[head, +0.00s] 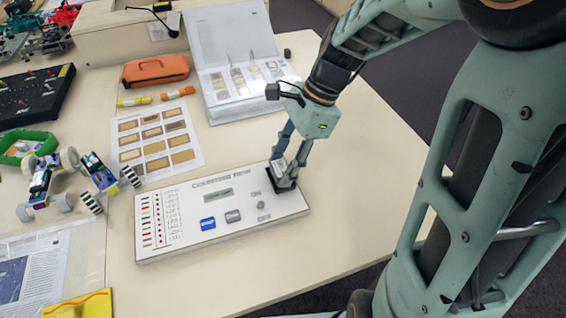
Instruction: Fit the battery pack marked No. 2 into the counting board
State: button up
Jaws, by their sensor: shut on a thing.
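The counting board (150,248) is a white, flat panel lying on the table. It has a column of coloured marks at its left, a small display, a blue button and a grey button. My gripper (286,174) points down over the board's right end, with its fingers shut on a small pale-topped pack (280,165), which I take for the battery pack. Its number cannot be read. A dark shape shows low around the fingertips, at the board's upper right. The fingers hide most of the pack, and I cannot tell whether it is seated or just above the board.
An open binder (240,85), an orange pouch (155,70) and a sheet of sample swatches (155,138) lie behind the board. A small wheeled model (42,185) and striped-wheeled parts (105,178) are at left. The table right of the board is clear up to its edge.

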jog(key=shift+f, duration=0.25)
jog(key=o, duration=1.7)
jog(key=shift+c, duration=0.2)
jog(key=shift+r, duration=0.15)
notch_tip(320, 180, up, 7)
jog(key=p, duration=0.6)
jog(key=shift+p, duration=0.3)
